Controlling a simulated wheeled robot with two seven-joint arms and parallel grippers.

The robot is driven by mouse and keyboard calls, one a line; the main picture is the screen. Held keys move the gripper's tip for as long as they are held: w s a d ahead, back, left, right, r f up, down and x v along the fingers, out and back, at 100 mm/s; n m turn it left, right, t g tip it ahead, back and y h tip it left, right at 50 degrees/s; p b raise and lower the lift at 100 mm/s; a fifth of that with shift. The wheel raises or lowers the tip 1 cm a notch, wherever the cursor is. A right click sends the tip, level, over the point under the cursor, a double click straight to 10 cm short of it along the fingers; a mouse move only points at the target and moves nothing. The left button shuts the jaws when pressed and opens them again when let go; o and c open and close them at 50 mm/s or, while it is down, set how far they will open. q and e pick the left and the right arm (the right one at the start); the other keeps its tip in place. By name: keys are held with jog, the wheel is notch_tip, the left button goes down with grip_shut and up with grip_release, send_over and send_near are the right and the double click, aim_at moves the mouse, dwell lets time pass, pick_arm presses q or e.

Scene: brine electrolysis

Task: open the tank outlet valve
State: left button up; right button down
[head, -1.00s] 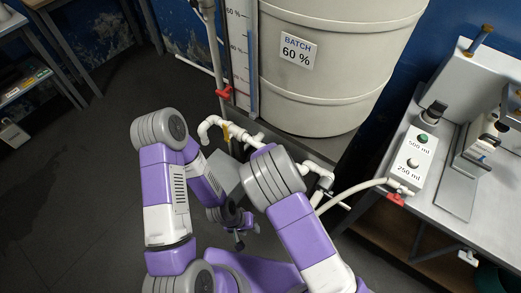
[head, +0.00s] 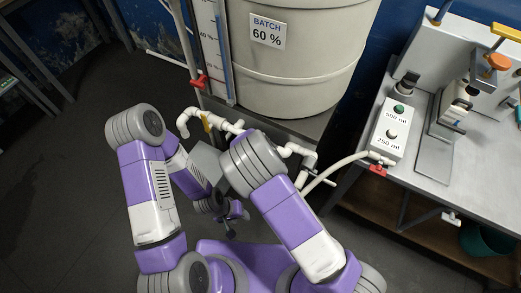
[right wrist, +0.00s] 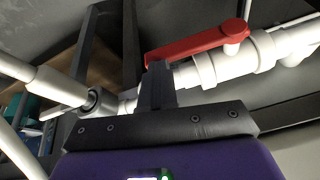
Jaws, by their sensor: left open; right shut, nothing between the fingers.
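The tank (head: 300,60) is a big pale barrel with a "BATCH 60 %" label. In the right wrist view, a red lever handle (right wrist: 195,43) sits on a white pipe valve (right wrist: 208,70) and lies roughly along the pipe. My right gripper (right wrist: 157,72) is shut and empty, its dark fingertips at the lever's left end; I cannot tell if they touch it. That gripper and this lever are hidden behind my right arm in the head view. My left gripper (head: 232,220) is open and empty, low over the floor between my arms, apart from the pipes.
White piping (head: 226,124) with a yellow handle (head: 206,122) runs below the tank. A red handle (head: 199,82) sits beside the level gauge. A bench (head: 470,185) on the right carries a button box (head: 391,130) and a hose. The floor at left is clear.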

jog(key=s+d+r+p, duration=0.6)
jog(key=s+r, duration=0.1)
jog(key=r, duration=0.1)
jog(key=s+d+f+n+g+y, duration=0.1)
jog(key=s+d+f+n+y, duration=0.1)
jog(key=s, duration=0.5)
jog(key=s+d+f+n+g+y, duration=0.2)
jog(key=s+f+y, duration=0.2)
jog(key=s+f, duration=0.2)
jog(key=shift+s+n, duration=0.4)
jog(key=shift+s, duration=0.45)
